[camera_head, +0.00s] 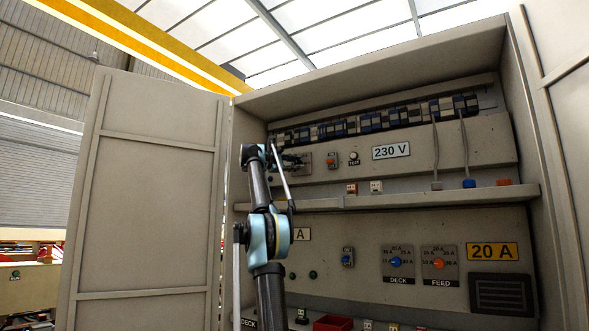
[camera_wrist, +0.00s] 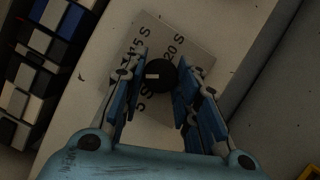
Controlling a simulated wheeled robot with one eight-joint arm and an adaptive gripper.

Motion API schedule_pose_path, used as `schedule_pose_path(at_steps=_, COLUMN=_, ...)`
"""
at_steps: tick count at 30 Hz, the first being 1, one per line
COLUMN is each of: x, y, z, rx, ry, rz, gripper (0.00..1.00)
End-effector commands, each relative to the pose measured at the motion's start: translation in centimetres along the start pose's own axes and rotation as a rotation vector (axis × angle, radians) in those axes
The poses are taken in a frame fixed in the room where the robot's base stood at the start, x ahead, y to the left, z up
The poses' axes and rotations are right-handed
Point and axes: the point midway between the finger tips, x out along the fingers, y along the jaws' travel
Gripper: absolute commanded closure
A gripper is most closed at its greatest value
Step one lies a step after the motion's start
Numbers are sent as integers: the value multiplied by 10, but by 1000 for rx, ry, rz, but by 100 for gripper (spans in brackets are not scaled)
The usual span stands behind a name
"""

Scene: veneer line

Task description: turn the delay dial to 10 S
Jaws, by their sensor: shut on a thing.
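The delay dial (camera_wrist: 162,77) is a round black knob with a short white mark, seen in the wrist view. It sits on a grey plate (camera_wrist: 185,42) printed with 15 S, 20 S and 5 S. The white mark lies on the knob's left side, pointing left, between 5 S and 15 S. A left finger hides the plate there, so no 10 S label can be read. My gripper (camera_wrist: 163,68) has its blue fingers on both sides of the knob, shut on it. In the head view my gripper (camera_head: 284,160) is at the upper panel's left end and covers the dial.
A cabinet shelf (camera_head: 440,196) juts out below the upper panel. A row of breakers (camera_head: 375,121) runs above it. An open door (camera_head: 150,200) stands at left.

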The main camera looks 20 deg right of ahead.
Motion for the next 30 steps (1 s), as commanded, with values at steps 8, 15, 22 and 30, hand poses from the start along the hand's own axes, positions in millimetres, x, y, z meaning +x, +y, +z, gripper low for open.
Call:
schedule_pose_path(at_steps=8, x=0, y=-1, z=-1, rx=0, ry=1, rz=-2, gripper=50)
schedule_pose_path(at_steps=15, x=-1, y=0, z=0, rx=0, ry=0, rz=-2, gripper=50)
schedule_pose_path(at_steps=22, x=-20, y=0, z=-1, rx=0, ry=2, rz=-1, gripper=50)
schedule_pose_path(at_steps=30, x=-72, y=0, z=-3, rx=-1, ry=4, rz=-1, gripper=50)
